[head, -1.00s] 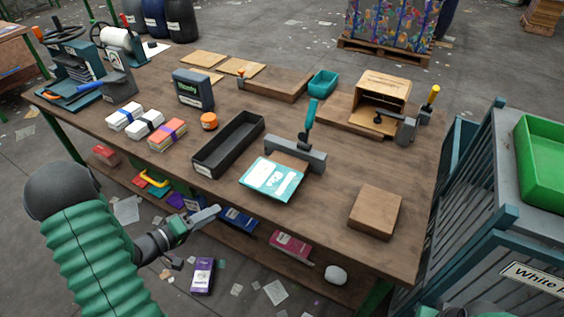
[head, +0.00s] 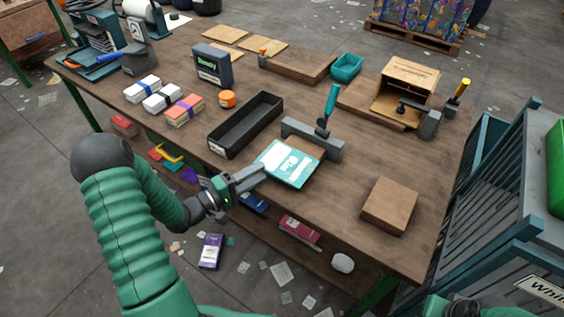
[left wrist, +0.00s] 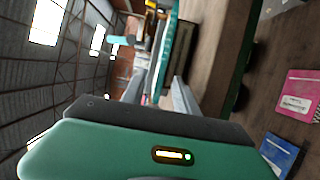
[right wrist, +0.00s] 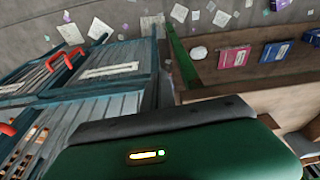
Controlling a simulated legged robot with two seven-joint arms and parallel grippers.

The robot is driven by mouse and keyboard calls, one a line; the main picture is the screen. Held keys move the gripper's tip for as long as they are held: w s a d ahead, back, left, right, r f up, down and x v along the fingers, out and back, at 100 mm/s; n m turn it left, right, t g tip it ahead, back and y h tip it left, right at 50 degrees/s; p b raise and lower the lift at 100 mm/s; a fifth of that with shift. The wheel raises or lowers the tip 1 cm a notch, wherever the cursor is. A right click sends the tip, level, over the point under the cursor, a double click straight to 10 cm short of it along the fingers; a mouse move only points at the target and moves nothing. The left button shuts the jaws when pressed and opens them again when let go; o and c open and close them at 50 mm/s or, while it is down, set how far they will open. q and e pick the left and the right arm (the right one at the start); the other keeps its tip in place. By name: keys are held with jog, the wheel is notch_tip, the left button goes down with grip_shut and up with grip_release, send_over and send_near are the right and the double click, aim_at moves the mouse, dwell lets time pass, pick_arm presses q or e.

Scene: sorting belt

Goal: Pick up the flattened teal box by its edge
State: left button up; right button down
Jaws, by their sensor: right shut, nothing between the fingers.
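The flattened teal box (head: 286,164) has white print and lies flat near the table's front edge, beside a grey bar clamp with a teal handle (head: 330,104). My left gripper (head: 262,172) is open and empty, its fingertips close to the box's front-left edge. In the left wrist view the two fingers (left wrist: 160,90) stand apart, and the teal box's edge (left wrist: 167,45) shows as a thin strip ahead, between their tips. Whether they overlap the edge cannot be told. My right gripper shows only its body in the right wrist view (right wrist: 165,145); its fingers are hidden.
A long black tray (head: 246,124) lies left of the box. A brown block (head: 389,205) is to the right. Banded paper stacks (head: 184,109) and an orange roll (head: 227,99) stand further left. Blue slatted bins (head: 500,200) flank the right side.

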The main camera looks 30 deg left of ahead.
aim_at(286, 163)
pick_arm(q)
jog(key=x, duration=0.2)
jog(key=shift+w+f, duration=0.2)
jog(key=shift+w, duration=0.15)
jog(key=shift+s+d+r, duration=0.1)
jog(key=shift+r, duration=0.05)
jog(key=shift+c, duration=0.6)
grip_shut()
